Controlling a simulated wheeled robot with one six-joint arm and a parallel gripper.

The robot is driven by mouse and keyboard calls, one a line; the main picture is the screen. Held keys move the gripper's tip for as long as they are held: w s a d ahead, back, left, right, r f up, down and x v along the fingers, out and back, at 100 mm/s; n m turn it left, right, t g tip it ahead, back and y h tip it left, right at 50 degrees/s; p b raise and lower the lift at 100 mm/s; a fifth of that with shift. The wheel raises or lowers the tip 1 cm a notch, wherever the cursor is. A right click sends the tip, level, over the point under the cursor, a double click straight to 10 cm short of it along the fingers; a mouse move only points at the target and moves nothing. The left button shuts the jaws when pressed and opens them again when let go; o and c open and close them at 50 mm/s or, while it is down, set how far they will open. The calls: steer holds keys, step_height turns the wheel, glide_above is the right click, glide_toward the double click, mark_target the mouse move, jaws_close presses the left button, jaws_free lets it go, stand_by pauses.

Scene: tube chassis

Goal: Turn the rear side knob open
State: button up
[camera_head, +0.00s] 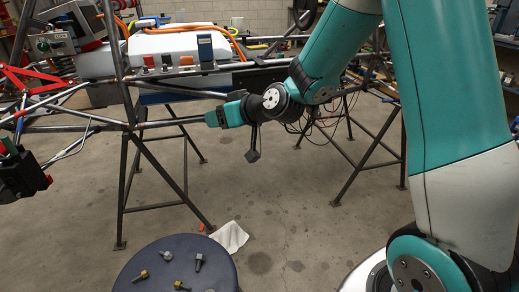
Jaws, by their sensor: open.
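My gripper (208,119) reaches left from the teal arm, level with the lower side tubes of the chassis (160,123). It is open, with nothing seen between its fingers. Several small controls sit on the chassis: a grey box with a dark knob (43,45) at upper left, and small red-topped switches (166,60) along the side rail. A dark box (28,175) with red and green parts is at the lower left edge. I cannot tell which of these is the rear side knob, nor how it is turned. My gripper is apart from all of them.
Dark trestle legs (123,190) hold up the chassis. A round dark stool (180,265) in front bears several small fittings. A white cloth (230,237) lies on the floor. Orange cable (235,45) and loose wires hang around the chassis. The middle of the floor is clear.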

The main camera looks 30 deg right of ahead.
steer(key=w+d+f+m+t+h+b, duration=0.3)
steer(key=d+f+h+b, duration=0.2)
steer(key=d+f, duration=0.5)
steer(key=w+d+f+m+t+h+b, duration=0.25)
steer(key=d+f+h+b, duration=0.2)
steer(key=d+f, duration=0.5)
steer(key=p+x, duration=0.6)
steer(key=x, duration=1.1)
steer(key=shift+w+r, duration=0.15)
steer(key=shift+w, duration=0.05)
steer(key=shift+d, duration=0.1)
steer(key=shift+c, duration=0.2)
steer(key=c, duration=0.9)
